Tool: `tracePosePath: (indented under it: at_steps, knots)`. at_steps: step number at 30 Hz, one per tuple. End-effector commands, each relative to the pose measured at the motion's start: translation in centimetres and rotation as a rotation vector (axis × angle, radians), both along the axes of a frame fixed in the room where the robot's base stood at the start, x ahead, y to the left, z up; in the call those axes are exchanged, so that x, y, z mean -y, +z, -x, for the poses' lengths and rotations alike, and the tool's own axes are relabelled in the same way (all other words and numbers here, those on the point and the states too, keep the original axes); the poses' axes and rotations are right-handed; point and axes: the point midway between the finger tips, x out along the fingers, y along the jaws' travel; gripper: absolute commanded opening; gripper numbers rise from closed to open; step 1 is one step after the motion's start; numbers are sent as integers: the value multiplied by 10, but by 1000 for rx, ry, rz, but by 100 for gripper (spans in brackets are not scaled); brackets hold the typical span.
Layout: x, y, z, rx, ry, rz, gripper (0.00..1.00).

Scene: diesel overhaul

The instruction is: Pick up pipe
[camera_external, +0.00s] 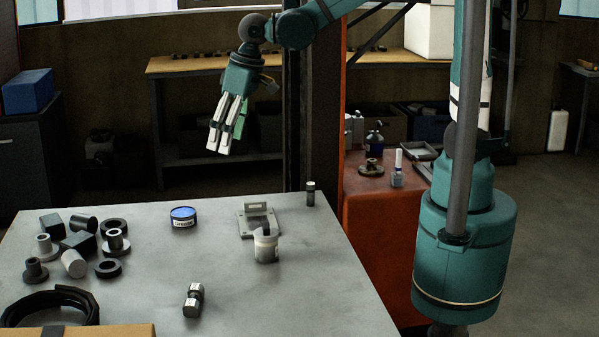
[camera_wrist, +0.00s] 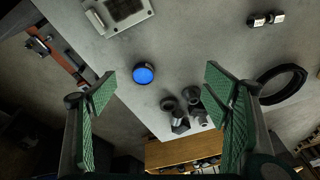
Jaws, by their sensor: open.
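A black curved pipe or hose (camera_external: 52,292) lies in a loop at the front left of the grey table (camera_external: 330,290). It also shows as a black loop at the right of the wrist view (camera_wrist: 283,84). A cluster of flanged and cylindrical parts lies behind it, including a light grey cylinder (camera_external: 74,264) and a dark cylinder (camera_external: 84,224); I cannot tell for certain which item is the pipe. My gripper (camera_external: 226,140) hangs in the air above the table's far side, fingers apart and empty.
A blue-topped can (camera_external: 184,217), a metal plate part (camera_external: 258,222), a jar (camera_external: 266,248) and a banded dark fitting (camera_external: 193,300) stand apart on the table. A brown box (camera_external: 90,331) covers the front left corner. The table's right side is clear.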

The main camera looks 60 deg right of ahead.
Motion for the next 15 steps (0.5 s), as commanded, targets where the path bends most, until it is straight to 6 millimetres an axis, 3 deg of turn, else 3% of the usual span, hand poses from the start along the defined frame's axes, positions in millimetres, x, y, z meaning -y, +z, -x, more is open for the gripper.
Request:
tracePosePath:
  at_steps: [1,15]
  knots:
    - [-16,-5,1,-9,14,5,76]
    - [-140,-61,30,-88,104,56,76]
